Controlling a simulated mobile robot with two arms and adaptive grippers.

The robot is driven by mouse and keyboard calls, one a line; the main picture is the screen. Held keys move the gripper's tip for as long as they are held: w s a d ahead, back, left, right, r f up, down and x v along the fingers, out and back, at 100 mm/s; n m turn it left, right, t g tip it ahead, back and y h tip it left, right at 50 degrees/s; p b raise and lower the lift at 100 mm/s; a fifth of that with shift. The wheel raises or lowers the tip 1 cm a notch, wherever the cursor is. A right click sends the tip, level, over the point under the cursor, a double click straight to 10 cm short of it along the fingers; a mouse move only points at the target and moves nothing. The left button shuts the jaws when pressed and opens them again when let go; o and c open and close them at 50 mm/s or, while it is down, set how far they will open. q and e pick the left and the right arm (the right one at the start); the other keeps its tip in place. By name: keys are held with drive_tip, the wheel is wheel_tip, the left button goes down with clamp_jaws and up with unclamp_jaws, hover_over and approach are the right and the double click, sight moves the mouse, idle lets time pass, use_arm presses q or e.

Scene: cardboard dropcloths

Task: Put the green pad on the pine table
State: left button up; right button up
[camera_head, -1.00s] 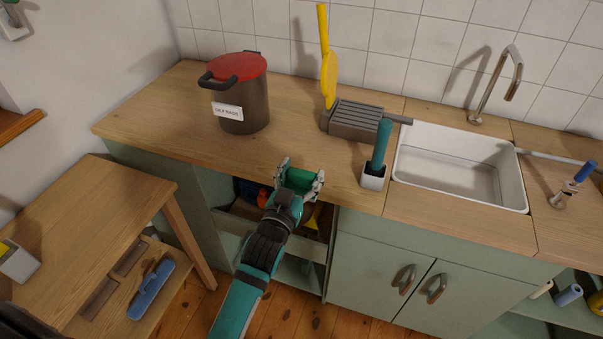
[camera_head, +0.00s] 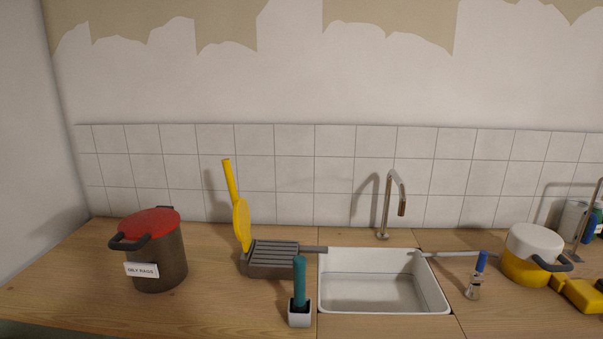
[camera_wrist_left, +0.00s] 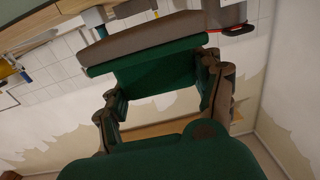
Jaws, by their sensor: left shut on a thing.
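In the left wrist view, my left gripper (camera_wrist_left: 160,78) is shut on the green pad (camera_wrist_left: 142,52), a wide block with a green side and a grey-brown layer. The pad spans between the two fingers. The wrist view is tilted, with walls behind the pad. Neither gripper shows in the head view. The small wooden table is outside the current head view.
The wooden counter (camera_head: 215,310) holds a dark pot with a red lid (camera_head: 158,255), a grey drying rack (camera_head: 270,258), a brush in a white holder (camera_head: 299,312) and a white sink (camera_head: 385,304). A yellow pot with a white lid (camera_head: 531,268) stands at right.

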use_arm(q)
drive_tip(key=shift+s+a+r, duration=0.1)
drive_tip(key=shift+s+r, duration=0.15)
drive_tip(key=shift+s, duration=0.2)
drive_tip(key=shift+s+a+r, duration=0.1)
drive_tip(key=shift+s+r, duration=0.1)
drive_tip(key=shift+s, duration=0.25)
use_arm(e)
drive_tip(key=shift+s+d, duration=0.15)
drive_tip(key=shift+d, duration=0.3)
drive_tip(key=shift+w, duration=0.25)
